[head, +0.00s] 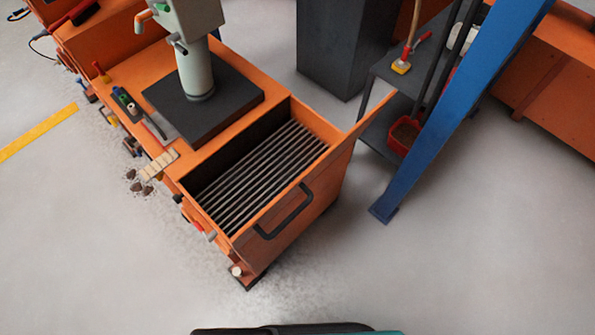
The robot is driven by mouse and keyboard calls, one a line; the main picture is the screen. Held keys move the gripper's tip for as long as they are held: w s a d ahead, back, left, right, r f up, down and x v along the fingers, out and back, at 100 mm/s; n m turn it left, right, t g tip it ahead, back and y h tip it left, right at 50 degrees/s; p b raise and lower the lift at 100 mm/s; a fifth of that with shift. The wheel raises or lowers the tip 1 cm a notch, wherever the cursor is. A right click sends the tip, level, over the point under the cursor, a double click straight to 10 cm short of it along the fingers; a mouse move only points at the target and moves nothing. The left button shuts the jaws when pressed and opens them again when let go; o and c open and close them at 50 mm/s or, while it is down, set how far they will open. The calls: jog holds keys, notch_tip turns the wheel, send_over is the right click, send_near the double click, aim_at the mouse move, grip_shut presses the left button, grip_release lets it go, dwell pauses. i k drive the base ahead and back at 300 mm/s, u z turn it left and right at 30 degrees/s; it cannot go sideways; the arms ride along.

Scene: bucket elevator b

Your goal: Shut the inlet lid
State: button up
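The inlet is an open orange box (188,199) with a grate of dark parallel bars (262,172) showing inside, so the opening is uncovered. An orange panel with a black bar handle (285,212) is on the box's near right side, facing me. A thin orange panel (374,115) sticks out past the box's right corner, seen nearly edge-on. I cannot tell for sure which of these is the lid, or where its hinge is. My gripper is not in view.
A grey-green column (197,75) stands on a black plate behind the grate. A blue post (455,110) and a dark shelf with a red scoop (404,135) stand to the right. Small items and debris line the left side. The floor in front is clear.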

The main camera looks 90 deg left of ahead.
aim_at(255, 225)
jog(key=u, duration=0.3)
jog(key=k, duration=0.25)
jog(key=u, duration=2.7)
jog(key=k, duration=0.6)
jog(key=z, duration=0.15)
jog(key=i, duration=0.55)
jog(key=u, duration=0.05)
